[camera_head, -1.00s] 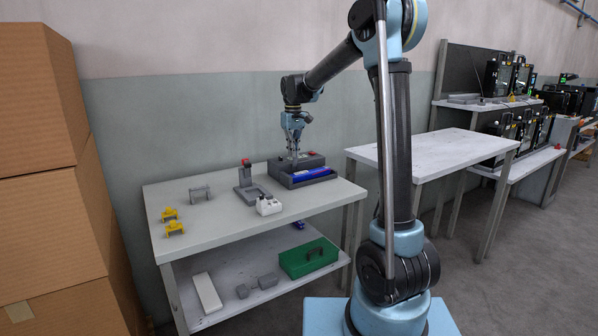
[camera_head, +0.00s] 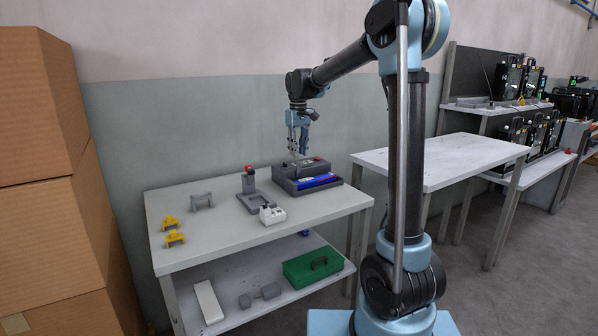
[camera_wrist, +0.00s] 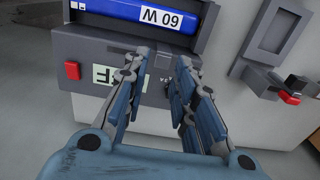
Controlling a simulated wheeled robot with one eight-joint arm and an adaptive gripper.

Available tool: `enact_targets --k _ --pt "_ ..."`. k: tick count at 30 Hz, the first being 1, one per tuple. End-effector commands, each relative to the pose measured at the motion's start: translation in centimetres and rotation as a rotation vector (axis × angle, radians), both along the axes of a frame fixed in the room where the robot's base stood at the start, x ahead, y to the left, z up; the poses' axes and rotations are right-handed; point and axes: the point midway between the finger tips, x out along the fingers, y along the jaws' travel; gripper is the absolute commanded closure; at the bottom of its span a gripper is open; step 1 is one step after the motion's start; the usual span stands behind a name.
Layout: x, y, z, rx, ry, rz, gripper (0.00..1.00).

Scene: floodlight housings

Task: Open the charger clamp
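The dark grey charger (camera_head: 283,184) sits at the right end of the table, with a blue battery (camera_head: 316,181) marked "60 W" lying in its tray. In the wrist view the charger front (camera_wrist: 85,52) shows a red button (camera_wrist: 72,70) and a pale label, partly covered by a finger. I cannot make out the charger's clamp; the fingers may hide it. My gripper (camera_head: 299,151) points down above the back of the charger. In the wrist view its fingers (camera_wrist: 168,65) stand apart, with nothing seen held between them.
A grey bracket (camera_head: 202,201) and two yellow pieces (camera_head: 171,223) lie further left. The lower shelf holds a green case (camera_head: 312,263).

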Motion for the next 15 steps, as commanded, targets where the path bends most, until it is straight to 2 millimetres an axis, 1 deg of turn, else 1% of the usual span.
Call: enact_targets --k 9,15 --pt "-0.3 0.2 2.3 0.0 -0.001 0.002 0.75" --pt "-0.4 0.2 3.2 0.0 -0.001 0.003 0.75"
